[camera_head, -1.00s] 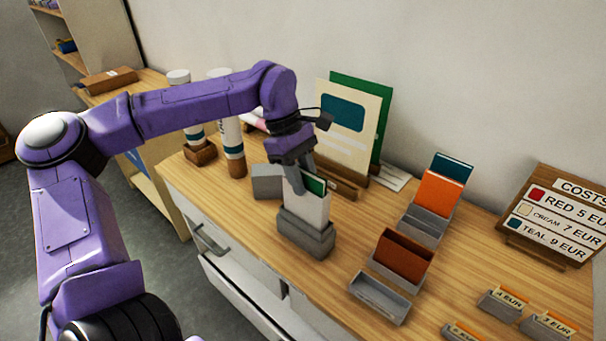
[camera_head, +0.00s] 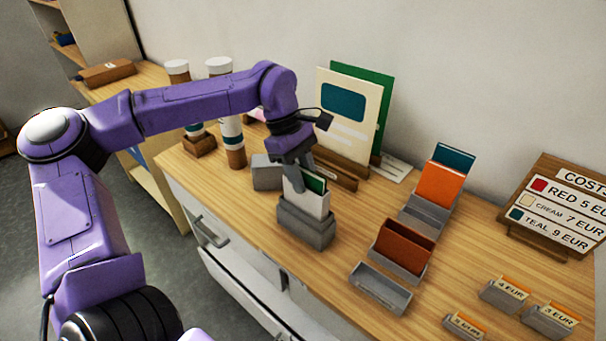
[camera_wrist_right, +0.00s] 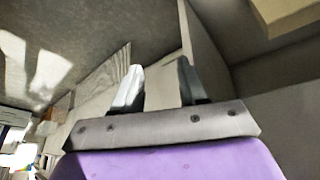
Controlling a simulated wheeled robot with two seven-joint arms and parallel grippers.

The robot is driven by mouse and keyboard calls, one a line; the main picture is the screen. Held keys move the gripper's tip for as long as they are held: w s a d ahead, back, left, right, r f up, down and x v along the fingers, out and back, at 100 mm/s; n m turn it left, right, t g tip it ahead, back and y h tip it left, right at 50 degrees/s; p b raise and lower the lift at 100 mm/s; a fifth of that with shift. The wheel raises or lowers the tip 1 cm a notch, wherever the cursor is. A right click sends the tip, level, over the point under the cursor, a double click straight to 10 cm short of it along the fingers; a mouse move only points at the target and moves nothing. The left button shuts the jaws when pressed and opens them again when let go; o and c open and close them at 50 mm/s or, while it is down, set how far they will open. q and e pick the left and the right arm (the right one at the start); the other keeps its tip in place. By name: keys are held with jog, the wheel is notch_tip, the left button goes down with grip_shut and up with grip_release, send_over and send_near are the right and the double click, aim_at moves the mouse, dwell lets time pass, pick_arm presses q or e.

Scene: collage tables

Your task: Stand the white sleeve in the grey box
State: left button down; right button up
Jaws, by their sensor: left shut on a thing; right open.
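The white sleeve (camera_head: 308,201) stands upright with its lower part inside the grey box (camera_head: 306,228) on the wooden counter. A green card edge shows at the sleeve's top. My left gripper (camera_head: 296,180) is shut on the white sleeve at its upper edge, just above the box. Whether the sleeve touches the box floor is hidden by the box's front wall. My right gripper (camera_wrist_right: 158,85) shows in the right wrist view, open and empty, away from the sleeve and box.
A second grey block (camera_head: 266,173) stands just behind the box. Cream and green boards (camera_head: 346,118) stand at the back. Grey holders with orange and brown cards (camera_head: 404,246) stand to the right, and a price sign (camera_head: 555,213) at far right. Bare counter lies right of the box.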

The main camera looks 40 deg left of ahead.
pick_arm(q)
jog(key=shift+f+b, duration=1.1)
jog(key=shift+f, duration=1.3)
jog(key=c, duration=0.7)
grip_release()
jog(key=shift+c, duration=0.2)
jog(key=b+v, duration=0.1)
jog(key=v, duration=0.9)
jog(key=shift+r, duration=0.3)
jog(key=shift+a+r, duration=0.1)
